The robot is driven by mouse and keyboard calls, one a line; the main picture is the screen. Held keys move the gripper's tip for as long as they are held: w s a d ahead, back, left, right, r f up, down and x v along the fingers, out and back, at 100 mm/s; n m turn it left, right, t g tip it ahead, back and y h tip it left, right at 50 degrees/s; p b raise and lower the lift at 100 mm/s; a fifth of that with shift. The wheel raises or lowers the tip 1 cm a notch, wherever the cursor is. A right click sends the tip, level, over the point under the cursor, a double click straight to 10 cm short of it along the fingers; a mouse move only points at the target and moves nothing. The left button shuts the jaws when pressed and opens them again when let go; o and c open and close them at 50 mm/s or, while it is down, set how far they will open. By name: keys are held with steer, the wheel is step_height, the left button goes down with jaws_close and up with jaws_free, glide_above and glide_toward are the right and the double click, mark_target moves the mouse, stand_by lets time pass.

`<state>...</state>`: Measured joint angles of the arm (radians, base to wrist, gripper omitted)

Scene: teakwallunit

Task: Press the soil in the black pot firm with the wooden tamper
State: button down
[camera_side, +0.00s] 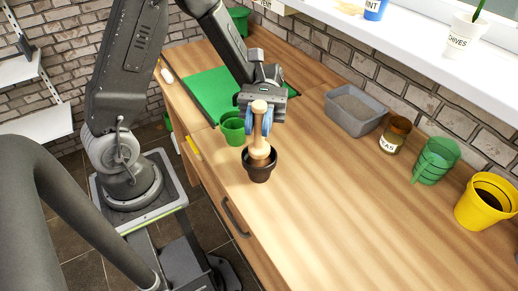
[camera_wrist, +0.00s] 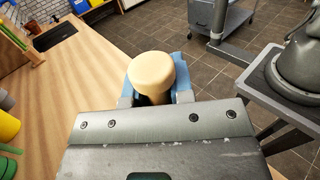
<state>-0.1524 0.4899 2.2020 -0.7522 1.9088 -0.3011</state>
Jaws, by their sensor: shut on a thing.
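The wooden tamper (camera_side: 259,148) stands roughly upright, with its lower end inside the black pot (camera_side: 259,173). My gripper (camera_side: 260,122) is shut on the tamper's upper part, its blue fingertips on either side just below the round knob. In the wrist view the tamper's pale knob (camera_wrist: 152,73) shows between the blue fingertips of my gripper (camera_wrist: 155,92). The pot stands on the wooden bench near its front edge. The soil is hidden by the tamper and the pot's rim, so I cannot tell whether the tamper touches it.
A green pot (camera_side: 232,131) stands close behind and left of the black pot. A grey tray (camera_side: 354,112), a brown jar (camera_side: 395,133), stacked green pots (camera_side: 436,160) and a yellow pot (camera_side: 484,203) line the wall side. The bench (camera_side: 340,215) right of the black pot is clear.

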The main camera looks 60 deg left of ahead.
steer(key=shift+r, duration=2.4)
steer(key=w+a+f+n+t, duration=0.5)
steer(key=w+n+t, duration=0.3)
steer(key=t, duration=0.3)
steer(key=w+a+f+n+t, duration=0.6)
steer(key=w+n+t, duration=0.2)
steer(key=t, duration=0.4)
steer(key=shift+f, duration=0.3)
steer(key=shift+w+r+h, duration=0.1)
steer(key=shift+h, duration=0.2)
